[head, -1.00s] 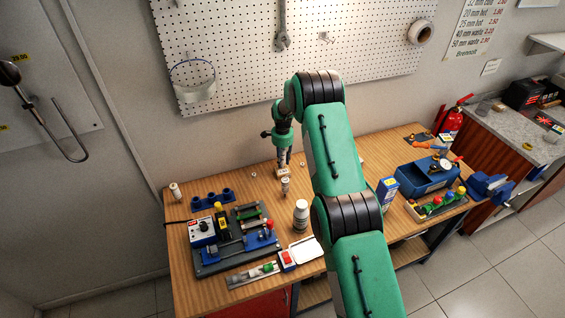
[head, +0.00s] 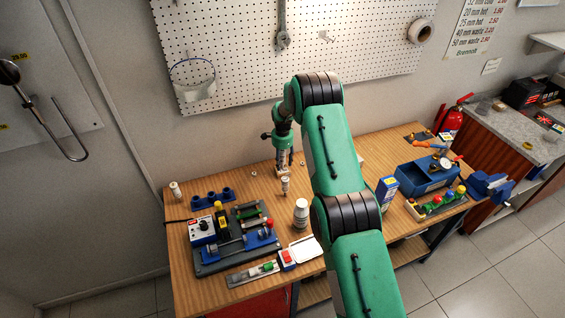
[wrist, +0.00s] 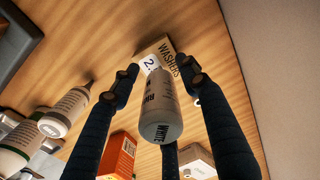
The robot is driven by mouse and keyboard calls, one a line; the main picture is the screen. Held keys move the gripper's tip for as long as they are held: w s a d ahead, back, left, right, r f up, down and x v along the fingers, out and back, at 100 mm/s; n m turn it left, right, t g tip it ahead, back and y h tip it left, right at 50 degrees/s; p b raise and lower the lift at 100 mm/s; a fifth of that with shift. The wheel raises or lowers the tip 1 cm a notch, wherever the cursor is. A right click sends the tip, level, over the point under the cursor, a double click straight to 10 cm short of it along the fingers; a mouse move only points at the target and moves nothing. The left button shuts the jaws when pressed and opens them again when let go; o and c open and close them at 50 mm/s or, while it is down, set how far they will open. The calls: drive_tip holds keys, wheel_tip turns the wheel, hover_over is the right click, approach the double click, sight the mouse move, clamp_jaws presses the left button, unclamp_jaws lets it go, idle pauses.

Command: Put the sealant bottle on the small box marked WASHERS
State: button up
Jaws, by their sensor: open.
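My gripper (wrist: 160,75) is open around a pale grey bottle (wrist: 160,115) with black print reading WHITE, which I take for the sealant bottle. In the wrist view gaps show between the bottle and the side fingers. The bottle's far end overlaps the tan box marked WASHERS (wrist: 174,58), and it appears to stand on it; the contact is not clearly visible. In the head view my gripper (head: 283,163) points down near the back of the workbench. The bottle is hard to make out there.
In the wrist view a nozzled bottle (wrist: 67,109), an orange box (wrist: 117,155) and a pale box (wrist: 197,160) are near my fingers. The pegboard wall (head: 230,110) is behind.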

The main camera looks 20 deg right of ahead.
sight(282, 151)
drive_tip(key=shift+r, duration=0.1)
drive_tip(key=shift+r+b, duration=0.8)
drive_tip(key=shift+r, duration=5.3)
